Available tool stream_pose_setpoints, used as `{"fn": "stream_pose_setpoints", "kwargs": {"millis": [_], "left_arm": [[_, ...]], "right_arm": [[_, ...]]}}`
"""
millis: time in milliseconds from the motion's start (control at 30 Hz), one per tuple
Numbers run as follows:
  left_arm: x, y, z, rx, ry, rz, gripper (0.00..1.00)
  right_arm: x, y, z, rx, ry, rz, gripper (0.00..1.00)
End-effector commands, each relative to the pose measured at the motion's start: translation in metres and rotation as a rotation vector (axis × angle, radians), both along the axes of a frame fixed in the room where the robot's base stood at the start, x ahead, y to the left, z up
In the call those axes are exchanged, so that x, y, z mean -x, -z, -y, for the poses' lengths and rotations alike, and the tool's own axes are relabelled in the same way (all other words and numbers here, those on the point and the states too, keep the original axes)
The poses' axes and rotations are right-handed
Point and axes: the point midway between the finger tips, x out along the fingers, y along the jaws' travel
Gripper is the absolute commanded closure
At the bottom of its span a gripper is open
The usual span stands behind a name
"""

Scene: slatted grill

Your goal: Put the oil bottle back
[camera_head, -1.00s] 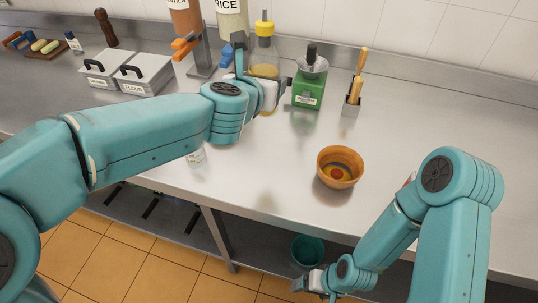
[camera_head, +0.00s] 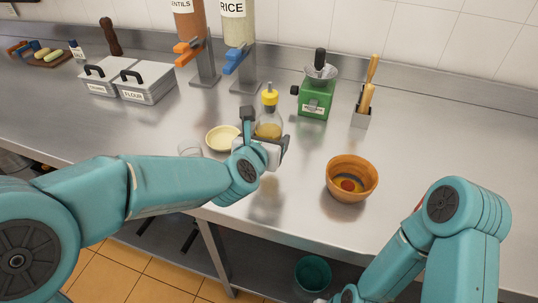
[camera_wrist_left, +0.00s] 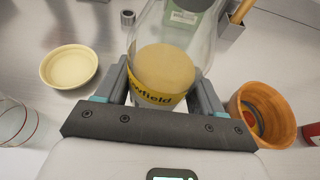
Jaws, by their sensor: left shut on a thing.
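The oil bottle (camera_head: 268,128) is clear glass with a yellow cap and yellowish oil, and it stands roughly upright in the head view. My left gripper (camera_head: 265,148) is shut around it. In the left wrist view the bottle (camera_wrist_left: 165,70) sits between the two fingers, with part of a yellow label showing. In the head view the gripper hides the bottle's lower part. The bottle appears held above the counter, with a reflection below it. My right arm reaches down to the bottom edge of the head view, and its fingers are out of frame.
A cream bowl (camera_head: 223,138) and a clear glass (camera_head: 190,148) stand left of the bottle. A wooden bowl (camera_head: 352,180) stands to the right. Behind are the rice dispenser (camera_head: 238,30), green grinder (camera_head: 316,98) and utensil holder (camera_head: 361,117). Counter between bottle and wooden bowl is clear.

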Motion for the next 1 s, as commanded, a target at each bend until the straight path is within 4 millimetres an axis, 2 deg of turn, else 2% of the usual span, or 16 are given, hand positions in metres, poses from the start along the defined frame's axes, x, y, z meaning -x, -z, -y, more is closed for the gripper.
{"fn": "stream_pose_setpoints", "kwargs": {"millis": [100, 200, 667, 700, 733, 767, 1000], "left_arm": [[-0.001, 0.022, 0.000, -0.002, 0.000, -0.003, 0.78], [-0.002, 0.035, 0.000, -0.002, 0.001, 0.000, 0.78], [-0.001, 0.041, 0.000, 0.001, 0.000, 0.002, 0.78], [-0.001, 0.041, 0.001, 0.001, 0.001, -0.001, 0.22], [-0.001, 0.041, 0.001, 0.000, 0.001, -0.001, 0.13], [-0.001, 0.041, 0.000, 0.000, 0.001, -0.001, 0.07], [-0.001, 0.041, 0.001, 0.000, 0.001, -0.001, 0.07]], "right_arm": [[0.000, 0.006, 0.000, 0.000, 0.000, 0.000, 0.17], [0.000, 0.007, 0.000, 0.000, 0.000, 0.000, 0.17], [0.000, 0.013, 0.000, 0.000, 0.000, 0.000, 0.17], [0.000, 0.012, 0.000, 0.000, 0.000, 0.000, 0.17], [0.000, 0.011, 0.000, 0.000, 0.000, 0.000, 0.17], [0.000, 0.011, 0.000, 0.000, 0.000, 0.000, 0.17], [0.000, 0.011, 0.000, 0.000, 0.000, 0.000, 0.17]]}}
